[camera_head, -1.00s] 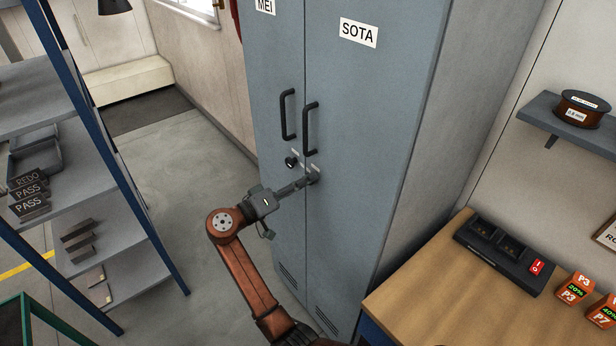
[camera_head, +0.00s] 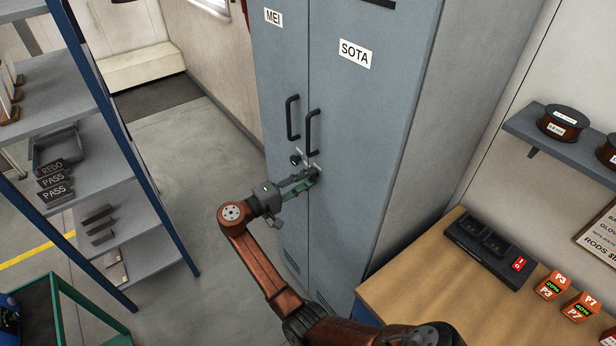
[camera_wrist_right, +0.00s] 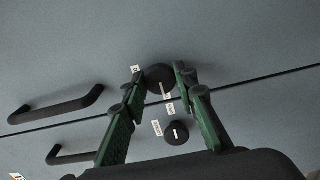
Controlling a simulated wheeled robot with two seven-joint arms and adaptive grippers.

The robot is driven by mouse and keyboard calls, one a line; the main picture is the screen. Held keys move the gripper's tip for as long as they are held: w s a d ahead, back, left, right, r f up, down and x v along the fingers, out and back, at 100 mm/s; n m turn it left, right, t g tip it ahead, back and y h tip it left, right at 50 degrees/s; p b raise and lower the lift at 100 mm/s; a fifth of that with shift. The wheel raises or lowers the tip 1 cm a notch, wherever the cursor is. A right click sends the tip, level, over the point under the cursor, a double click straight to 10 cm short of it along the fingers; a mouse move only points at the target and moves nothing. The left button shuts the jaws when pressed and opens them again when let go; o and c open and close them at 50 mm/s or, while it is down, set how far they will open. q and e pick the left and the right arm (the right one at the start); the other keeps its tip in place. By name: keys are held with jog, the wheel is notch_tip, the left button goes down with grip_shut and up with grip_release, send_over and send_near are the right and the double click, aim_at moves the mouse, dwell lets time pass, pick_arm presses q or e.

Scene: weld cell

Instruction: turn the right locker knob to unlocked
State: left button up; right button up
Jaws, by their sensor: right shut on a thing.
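The grey locker has a right door labelled SOTA (camera_head: 354,54) and a left door labelled MEI (camera_head: 273,17). My right gripper (camera_head: 315,173) is shut on the right locker knob (camera_wrist_right: 160,76), a round black knob on the SOTA door. In the right wrist view, my right gripper (camera_wrist_right: 160,78) has its green fingers on either side of this knob. My left gripper is out of view.
Black door handles (camera_head: 312,132) stick out just above the knobs. A workbench (camera_head: 400,281) with a charger (camera_head: 487,247) stands at the right. A blue-framed shelf rack (camera_head: 140,216) stands at the left. The floor between rack and locker is clear.

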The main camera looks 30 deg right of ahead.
dwell(0.3)
jog(key=o, duration=1.2)
jog(key=shift+c, duration=0.2)
jog(key=a, duration=1.2)
jog(key=shift+s, duration=0.45)
